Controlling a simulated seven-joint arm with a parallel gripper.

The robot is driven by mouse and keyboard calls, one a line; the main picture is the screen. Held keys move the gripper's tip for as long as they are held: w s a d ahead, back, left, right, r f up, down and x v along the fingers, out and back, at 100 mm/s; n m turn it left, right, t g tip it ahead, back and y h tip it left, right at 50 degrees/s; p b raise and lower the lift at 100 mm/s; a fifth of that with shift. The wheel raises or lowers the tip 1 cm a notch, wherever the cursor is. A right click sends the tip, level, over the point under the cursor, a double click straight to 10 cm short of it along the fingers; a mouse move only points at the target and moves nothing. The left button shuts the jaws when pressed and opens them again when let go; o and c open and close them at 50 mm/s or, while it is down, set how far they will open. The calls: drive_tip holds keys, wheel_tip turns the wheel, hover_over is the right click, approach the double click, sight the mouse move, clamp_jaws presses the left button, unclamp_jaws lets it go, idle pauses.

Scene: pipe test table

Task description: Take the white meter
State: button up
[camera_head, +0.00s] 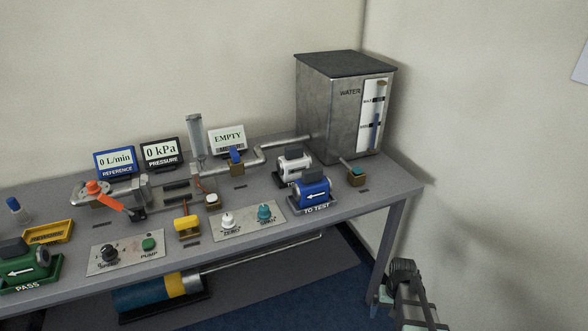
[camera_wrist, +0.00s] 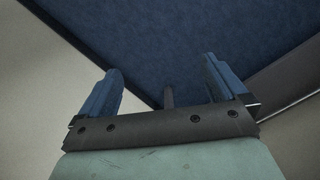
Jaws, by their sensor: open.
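The white meter (camera_head: 292,163), with a dark top, stands on the right part of the table beside the water tank. The blue meter (camera_head: 313,193) stands just in front of it and hides its lower right part. The blue meter sits on a dark tray labelled TO TEST (camera_head: 314,209). My gripper (camera_wrist: 162,66) is open and empty in the wrist view, its two blue fingers wide apart over blue floor. No meter shows in that view. In the head view, part of my arm is at the bottom right, off the table's right end, well apart from the white meter.
The metal water tank (camera_head: 326,112) stands behind the meters. A green meter (camera_head: 22,262) sits on the PASS tray at far left. The table's right edge (camera_head: 412,192) is clear.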

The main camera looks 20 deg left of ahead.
drive_tip(key=w+a+r+n+t, duration=0.1)
drive_tip(key=w+a+r, duration=0.35)
drive_tip(key=r, duration=0.35)
drive_tip(key=w+a+r+t, duration=0.1)
drive_tip(key=w+a+r, duration=0.2)
drive_tip(key=w+r, duration=0.35)
wheel_tip(320, 180, up, 36)
drive_tip(key=n, duration=0.6)
hover_over(294, 147)
drive_tip(key=shift+g, duration=0.4)
wheel_tip(294, 147, down, 13)
drive_tip(key=shift+w+f, duration=0.15)
clamp_jaws()
